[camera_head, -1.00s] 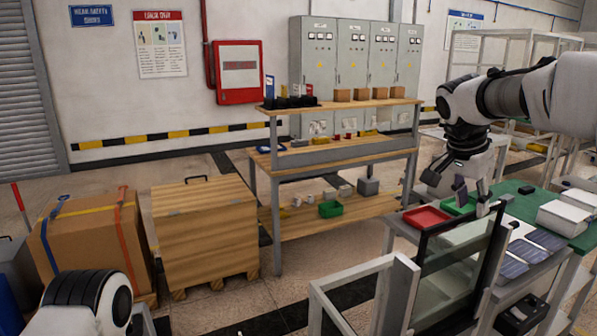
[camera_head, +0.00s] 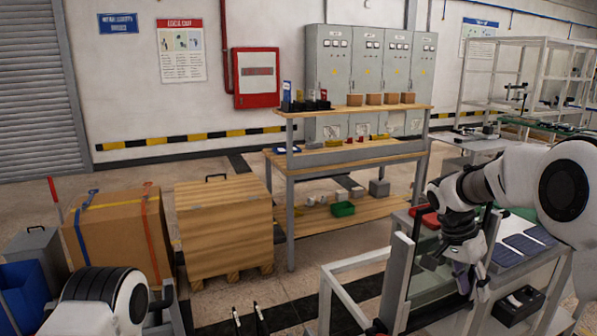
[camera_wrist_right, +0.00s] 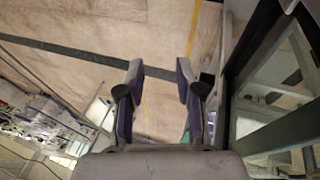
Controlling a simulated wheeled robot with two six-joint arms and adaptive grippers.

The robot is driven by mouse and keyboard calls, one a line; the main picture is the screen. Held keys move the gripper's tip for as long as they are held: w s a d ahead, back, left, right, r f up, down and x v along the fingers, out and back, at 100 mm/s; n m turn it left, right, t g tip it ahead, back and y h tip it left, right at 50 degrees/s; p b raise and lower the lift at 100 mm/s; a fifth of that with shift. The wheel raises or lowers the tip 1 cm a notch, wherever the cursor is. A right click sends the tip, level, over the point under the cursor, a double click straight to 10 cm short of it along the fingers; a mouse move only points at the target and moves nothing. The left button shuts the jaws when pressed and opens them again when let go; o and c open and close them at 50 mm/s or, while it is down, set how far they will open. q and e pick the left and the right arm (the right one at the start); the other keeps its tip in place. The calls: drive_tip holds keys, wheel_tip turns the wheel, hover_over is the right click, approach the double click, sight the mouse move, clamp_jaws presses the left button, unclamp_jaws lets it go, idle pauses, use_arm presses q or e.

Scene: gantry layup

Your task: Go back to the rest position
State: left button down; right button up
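My left arm comes in at the bottom left of the head view. Two dark fingertips of my left gripper (camera_head: 248,318) show at the bottom edge, apart, with nothing visible between them. The rest of that gripper is cut off.
A red tray (camera_head: 427,216) and dark panels (camera_head: 527,243) lie on the right-hand table, behind my right arm. A white frame (camera_head: 345,265) stands left of the glass panel. A wooden crate (camera_head: 225,225), a strapped cardboard box (camera_head: 118,240) and a workbench (camera_head: 352,157) stand farther back.

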drive_tip(key=s+a+f+n+g+y, duration=0.1)
drive_tip(key=s+a+f, duration=0.1)
drive_tip(key=s+f, duration=0.55)
drive_tip(key=s+a+f+n+g, duration=0.15)
drive_tip(key=s+f, duration=0.35)
drive_tip(key=f, duration=0.6)
drive_tip(key=s+a+f+n+g+y, duration=0.1)
drive_tip(key=s+a+f+g, duration=0.1)
drive_tip(key=s+f, duration=0.55)
drive_tip(key=s+a+f+n+t+y, duration=0.1)
drive_tip(key=s+a+f+n, duration=0.3)
drive_tip(key=s, duration=0.6)
drive_tip(key=s+a+f+n+t+y, duration=0.1)
drive_tip(key=s+f+t+y, duration=0.1)
drive_tip(key=s+f, duration=0.5)
drive_tip(key=w+n+t, duration=0.1)
drive_tip(key=w+r+n+t, duration=0.2)
drive_tip(key=n, duration=0.1)
drive_tip(key=shift+d+t+h, duration=0.25)
drive_tip(key=shift+d+h, duration=0.05)
drive_tip(key=shift+h, duration=0.1)
